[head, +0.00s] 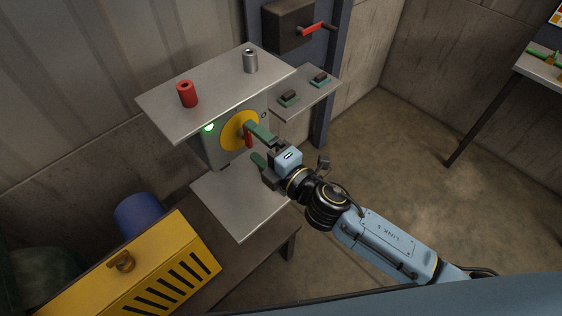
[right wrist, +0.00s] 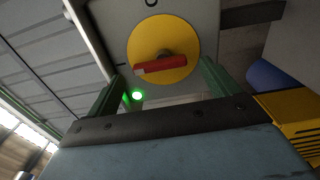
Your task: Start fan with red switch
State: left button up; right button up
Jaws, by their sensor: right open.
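The red switch (head: 249,138) is a bar handle on a round yellow plate (head: 232,130), on the front of a grey box below a metal shelf. In the right wrist view the red switch (right wrist: 165,64) lies nearly level, its longer end towards a short dark mark at the left; a round mark is at the top. My right gripper (head: 251,141) is open, its green fingers pointing at the plate. In the right wrist view its fingertips (right wrist: 162,72) are on either side of the switch; contact cannot be told. I cannot make out a fan. My left gripper is out of view.
A green lamp (head: 208,127) glows beside the plate. A red can (head: 187,94) and a silver can (head: 250,61) stand on the upper shelf (head: 210,95). A lower shelf (head: 235,205) juts out below. A yellow slotted box (head: 140,265) is at lower left.

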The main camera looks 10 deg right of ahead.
jog(key=b+v, duration=0.2)
jog(key=v, duration=1)
